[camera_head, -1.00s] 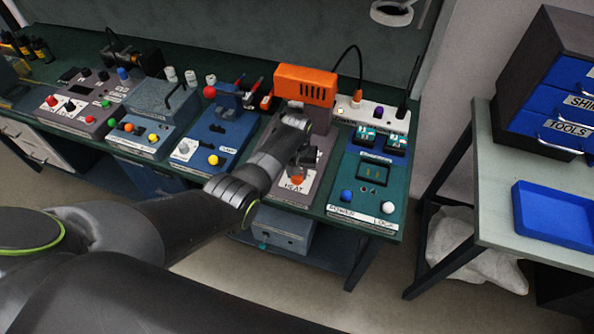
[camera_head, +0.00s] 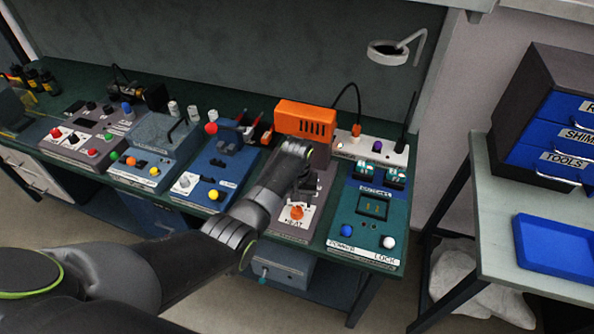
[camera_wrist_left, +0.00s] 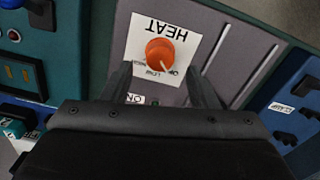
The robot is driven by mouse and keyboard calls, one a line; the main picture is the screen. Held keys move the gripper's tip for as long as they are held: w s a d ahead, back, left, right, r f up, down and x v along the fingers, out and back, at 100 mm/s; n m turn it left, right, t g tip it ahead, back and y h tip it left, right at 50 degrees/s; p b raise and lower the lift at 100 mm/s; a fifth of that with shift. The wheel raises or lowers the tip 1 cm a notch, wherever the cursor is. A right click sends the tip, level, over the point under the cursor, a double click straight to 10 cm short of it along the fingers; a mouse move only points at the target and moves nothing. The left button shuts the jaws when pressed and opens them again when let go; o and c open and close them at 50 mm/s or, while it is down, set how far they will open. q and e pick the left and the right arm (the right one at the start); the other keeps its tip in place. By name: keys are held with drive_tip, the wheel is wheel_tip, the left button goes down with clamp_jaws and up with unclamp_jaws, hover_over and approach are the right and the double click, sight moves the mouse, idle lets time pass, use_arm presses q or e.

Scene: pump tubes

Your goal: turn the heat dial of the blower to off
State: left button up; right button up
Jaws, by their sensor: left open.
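The orange heat dial (camera_head: 296,212) sits on a white HEAT label on the front of the grey blower panel (camera_head: 283,229). In the left wrist view the dial (camera_wrist_left: 160,54) is a round knob with a pale pointer mark toward its lower right, near the small OFF print. My left gripper (camera_head: 302,194) is just behind the dial in the head view. In the wrist view my left gripper (camera_wrist_left: 164,74) has its two fingers apart, one toward each side of the dial's lower edge. I cannot tell whether they touch it. My right gripper does not show.
The orange blower body (camera_head: 305,118) stands behind my wrist. A teal panel (camera_head: 343,228) with blue and white knobs is close on the right. A blue clamp panel (camera_head: 217,174) is on the left. A side table with a blue tray (camera_head: 556,245) stands farther right.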

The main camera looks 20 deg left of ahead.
sight(297, 209)
use_arm(q)
wheel_tip(297, 209, up, 14)
drive_tip(key=b, duration=0.1)
drive_tip(key=shift+b, duration=0.3)
drive_tip(key=shift+f, duration=0.15)
